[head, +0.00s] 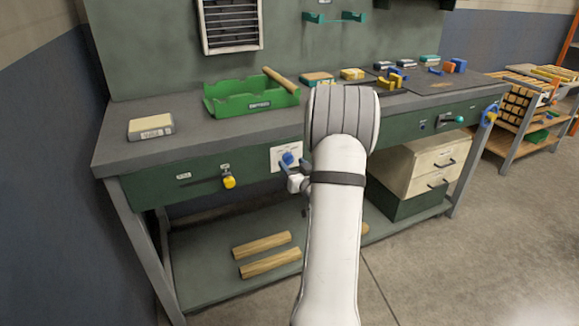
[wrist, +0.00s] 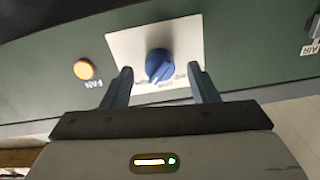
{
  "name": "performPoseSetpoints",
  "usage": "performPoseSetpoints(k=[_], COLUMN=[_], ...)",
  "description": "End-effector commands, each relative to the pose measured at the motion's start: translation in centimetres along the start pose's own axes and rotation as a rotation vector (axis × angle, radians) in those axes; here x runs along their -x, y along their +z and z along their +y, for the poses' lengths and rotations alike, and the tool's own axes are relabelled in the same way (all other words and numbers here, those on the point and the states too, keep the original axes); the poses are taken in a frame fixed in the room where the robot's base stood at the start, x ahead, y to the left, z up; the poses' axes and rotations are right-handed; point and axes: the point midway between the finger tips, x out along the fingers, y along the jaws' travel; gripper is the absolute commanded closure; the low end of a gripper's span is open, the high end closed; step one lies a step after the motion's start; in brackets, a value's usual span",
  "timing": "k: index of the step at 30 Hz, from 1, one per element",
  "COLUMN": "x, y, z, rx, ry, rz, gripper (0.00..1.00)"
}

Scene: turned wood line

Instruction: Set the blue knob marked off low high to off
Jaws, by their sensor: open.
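The blue knob (head: 287,158) sits on a white plate (head: 278,164) on the front of the green workbench. In the wrist view the blue knob (wrist: 159,66) lies ahead of and between my fingertips, apart from them. Its white plate (wrist: 120,50) carries small lettering that is mostly too small to read, and which mark the knob points to I cannot tell. My gripper (wrist: 160,78) is open and empty, facing the knob. In the head view my arm hides most of the gripper.
A yellow-orange FAN button (wrist: 84,69) is left of the plate. A yellow knob (head: 229,182) is on the bench front. On the bench top are a green tray (head: 225,107) and a pale box (head: 150,127). Wood pieces (head: 270,263) lie on the lower shelf.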

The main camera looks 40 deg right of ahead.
Motion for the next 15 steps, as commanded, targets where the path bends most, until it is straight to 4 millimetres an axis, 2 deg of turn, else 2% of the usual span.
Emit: performPoseSetpoints(k=[4, 13, 15], x=[-1.24, -1.47, -1.46], y=[0.05, 0.03, 0.03], z=[0.00, 0.04, 0.05], rx=[0.000, 0.000, 0.000], ry=[0.000, 0.001, 0.001], rz=[0.000, -0.001, -0.001], gripper=[0.46, 0.46, 0.52])
